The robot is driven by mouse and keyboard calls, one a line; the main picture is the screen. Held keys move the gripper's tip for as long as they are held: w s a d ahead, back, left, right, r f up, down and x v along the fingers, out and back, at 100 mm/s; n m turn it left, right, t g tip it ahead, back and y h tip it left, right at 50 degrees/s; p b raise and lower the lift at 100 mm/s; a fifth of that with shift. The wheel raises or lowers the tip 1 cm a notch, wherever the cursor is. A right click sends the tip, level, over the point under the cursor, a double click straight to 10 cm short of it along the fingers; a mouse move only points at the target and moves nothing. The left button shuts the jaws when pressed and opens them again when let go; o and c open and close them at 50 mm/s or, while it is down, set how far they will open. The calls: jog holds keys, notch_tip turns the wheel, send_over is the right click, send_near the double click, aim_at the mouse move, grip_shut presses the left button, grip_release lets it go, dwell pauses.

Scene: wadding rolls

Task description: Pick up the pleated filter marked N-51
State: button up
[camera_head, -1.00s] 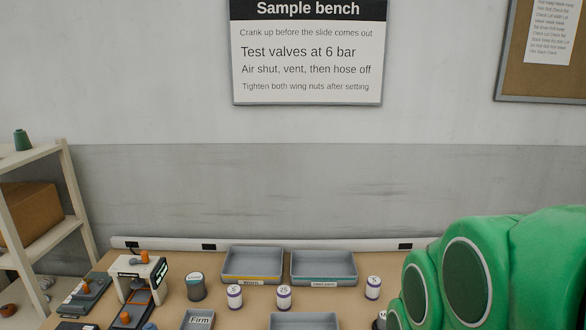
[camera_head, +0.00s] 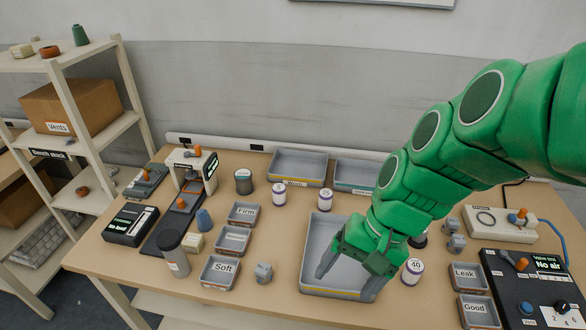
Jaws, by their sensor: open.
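No marking N-51 is readable, so I cannot tell which thing is the pleated filter. A shorter dark cylinder (camera_head: 244,181) stands farther back. A small grey ribbed-looking piece (camera_head: 264,271) sits beside the Soft tray, and similar grey pieces (camera_head: 454,242) sit at the right. My gripper (camera_head: 346,280) is open, pointing down over the large grey tray (camera_head: 312,238). I see nothing between its fingers. My arm hides part of that tray and the bench behind it.
White purple-banded weights (camera_head: 279,194) stand around the large tray, one marked 40 (camera_head: 412,271) close right of my gripper. Small trays Firm (camera_head: 243,214) and Soft (camera_head: 219,272) lie left. The valve box (camera_head: 530,290) stands right. Bare bench shows left of the large tray.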

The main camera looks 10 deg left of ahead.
jog(key=w+a+m+y, duration=0.4)
jog(key=w+a+y, duration=0.2)
jog(key=w+a, duration=0.7)
jog(key=m+t+y, duration=0.3)
jog(key=m+y, duration=0.1)
jog(key=m, duration=0.6)
send_over(277, 190)
jog(key=s+d, duration=0.3)
jog(key=s, duration=0.7)
notch_tip(277, 190, down, 9)
jog(key=w+d+f+m+t, duration=0.1)
jog(key=w+f+m, duration=0.1)
jog(key=w+f, duration=0.1)
jog(key=w+f+m+t+h, duration=0.1)
jog(key=w+f+m, duration=0.1)
jog(key=f, duration=0.3)
jog(key=w+d+f+m+t, duration=0.1)
jog(key=w+f+m+t, duration=0.1)
jog(key=w+f, duration=0.3)
jog(key=shift+d+m, duration=0.35)
jog(key=shift+m, duration=0.15)
jog(key=shift+x, duration=1.25)
jog(key=x, duration=0.4)
jog(key=shift+s+a, duration=0.1)
jog(key=shift+a, duration=0.2)
jog(key=shift+a+f, duration=0.2)
jog(key=shift+a, duration=0.15)
jog(key=shift+c, duration=0.3)
